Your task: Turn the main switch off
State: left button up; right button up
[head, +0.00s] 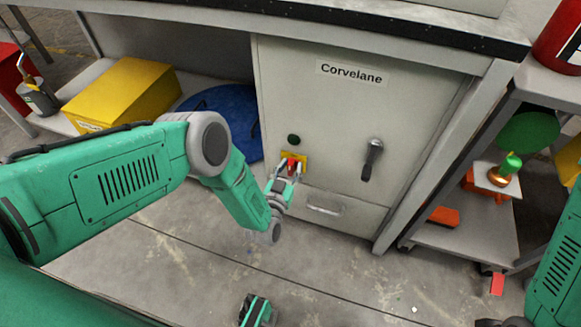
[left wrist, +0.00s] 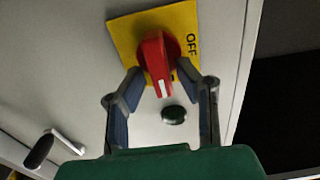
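The main switch is a red rotary knob (left wrist: 157,58) on a yellow plate (left wrist: 125,38) on the grey cabinet front. The plate carries the word OFF at its right edge in the left wrist view. The knob's white mark points down in that view, away from the word. The knob also shows small in the head view (head: 292,164), partly covered by my gripper. My left gripper (left wrist: 162,78) is open, one finger on each side of the knob's lower end. Whether the fingers touch it I cannot tell.
A dark green round button (head: 293,140) sits close to the switch. A black lever handle (head: 372,158) sticks out to its right, and a drawer handle (head: 325,208) lies below. A yellow box (head: 122,92) stands left of the cabinet; a shelf (head: 470,240) stands right.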

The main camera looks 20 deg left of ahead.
pick_arm(q)
jog(key=shift+d, duration=0.1)
grip_shut()
